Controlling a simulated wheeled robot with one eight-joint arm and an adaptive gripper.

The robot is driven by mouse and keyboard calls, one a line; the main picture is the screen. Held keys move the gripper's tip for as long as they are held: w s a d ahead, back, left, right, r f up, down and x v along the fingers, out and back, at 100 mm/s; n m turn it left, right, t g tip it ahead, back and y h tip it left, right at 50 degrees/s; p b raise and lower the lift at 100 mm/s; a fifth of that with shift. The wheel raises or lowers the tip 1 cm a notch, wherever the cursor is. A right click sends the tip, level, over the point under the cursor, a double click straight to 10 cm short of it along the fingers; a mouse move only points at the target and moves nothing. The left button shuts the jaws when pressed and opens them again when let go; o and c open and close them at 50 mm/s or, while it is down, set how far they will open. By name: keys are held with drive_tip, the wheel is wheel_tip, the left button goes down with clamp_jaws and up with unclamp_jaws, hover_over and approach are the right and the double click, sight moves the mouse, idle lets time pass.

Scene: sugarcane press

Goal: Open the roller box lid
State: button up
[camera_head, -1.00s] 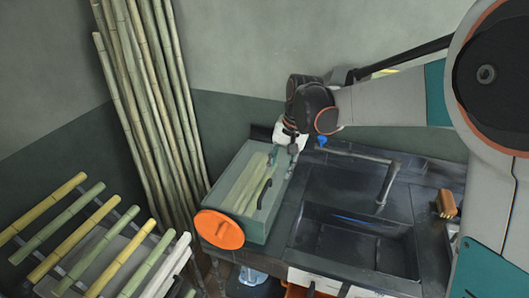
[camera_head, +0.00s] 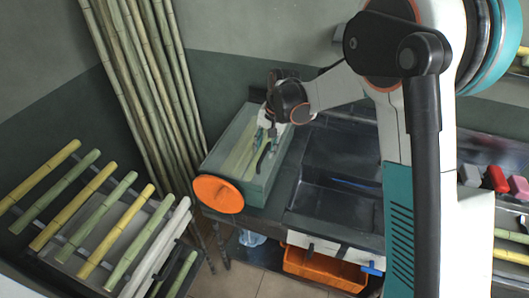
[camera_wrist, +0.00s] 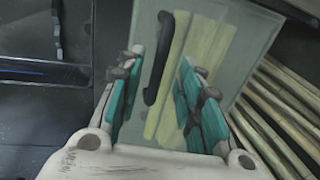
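The roller box (camera_head: 262,190) is a grey-green box with an orange disc (camera_head: 218,194) on its front end. Its clear lid (camera_head: 236,150) lies over the top, apparently closed, and pale yellow-green strips show through it. A curved black handle (camera_head: 262,160) is on the lid. It also shows in the wrist view (camera_wrist: 168,50). My gripper (camera_head: 266,138) is over the box's far right part, near the handle. In the wrist view my gripper (camera_wrist: 161,72) has its teal-padded fingers apart, with the handle showing between and beyond them. Contact with the handle cannot be told.
A sink (camera_head: 340,205) and dark counter lie right of the box. An orange crate (camera_head: 320,268) sits below. Tall canes (camera_head: 150,90) lean on the wall behind left. A rack of cut canes (camera_head: 90,220) stands at the left. Red and grey blocks (camera_head: 495,178) are far right.

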drive_tip(key=shift+w+a+f, duration=0.1)
drive_tip(key=shift+a+f, duration=0.05)
drive_tip(key=shift+f, duration=0.55)
drive_tip(key=shift+a+f, duration=0.1)
drive_tip(key=shift+f, duration=0.55)
drive_tip(key=shift+c, duration=0.3)
clamp_jaws()
drive_tip(key=shift+r, duration=0.1)
